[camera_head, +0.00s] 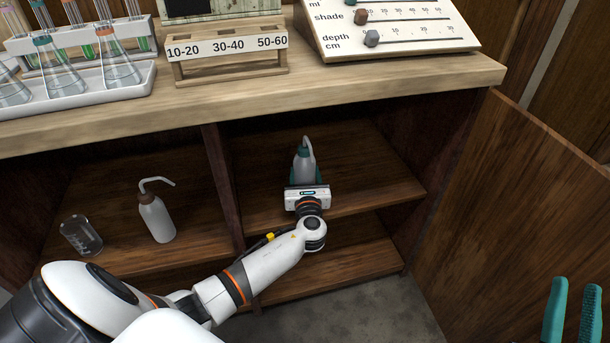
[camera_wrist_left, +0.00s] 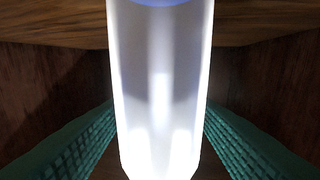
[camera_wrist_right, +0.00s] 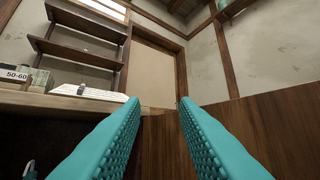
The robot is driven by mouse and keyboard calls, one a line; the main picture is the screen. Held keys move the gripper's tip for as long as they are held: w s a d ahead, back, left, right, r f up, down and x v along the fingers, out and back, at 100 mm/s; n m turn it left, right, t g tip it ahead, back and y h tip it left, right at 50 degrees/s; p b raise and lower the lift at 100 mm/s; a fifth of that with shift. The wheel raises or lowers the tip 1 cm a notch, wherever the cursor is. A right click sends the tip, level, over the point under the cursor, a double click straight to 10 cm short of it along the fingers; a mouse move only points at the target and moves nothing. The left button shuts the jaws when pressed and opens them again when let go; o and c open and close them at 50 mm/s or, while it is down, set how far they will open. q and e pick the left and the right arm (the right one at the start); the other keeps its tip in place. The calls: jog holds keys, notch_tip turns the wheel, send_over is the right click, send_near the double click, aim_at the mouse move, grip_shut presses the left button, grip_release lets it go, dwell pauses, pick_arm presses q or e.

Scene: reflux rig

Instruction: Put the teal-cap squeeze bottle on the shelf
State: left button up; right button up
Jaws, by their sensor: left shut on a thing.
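The teal-cap squeeze bottle (camera_head: 304,166) is upright in the right compartment of the cabinet, at the upper shelf (camera_head: 366,185). Its teal cap and bent pale spout show above my left gripper (camera_head: 305,178). My left gripper is shut on its body, one teal finger on each side; the white body (camera_wrist_left: 160,90) fills the middle of the left wrist view. The wrist hides the bottle's base, so I cannot tell whether it touches the shelf. My right gripper (camera_head: 571,312) is empty and open outside the cabinet, its fingers apart in the right wrist view (camera_wrist_right: 158,105).
An open door (camera_head: 520,215) stands at right. The worktop (camera_head: 350,85) overhangs the shelf. Flasks (camera_head: 117,68) and a labelled rack (camera_head: 228,70) stand above.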

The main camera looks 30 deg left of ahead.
pick_arm(q)
jog(key=o, duration=0.7)
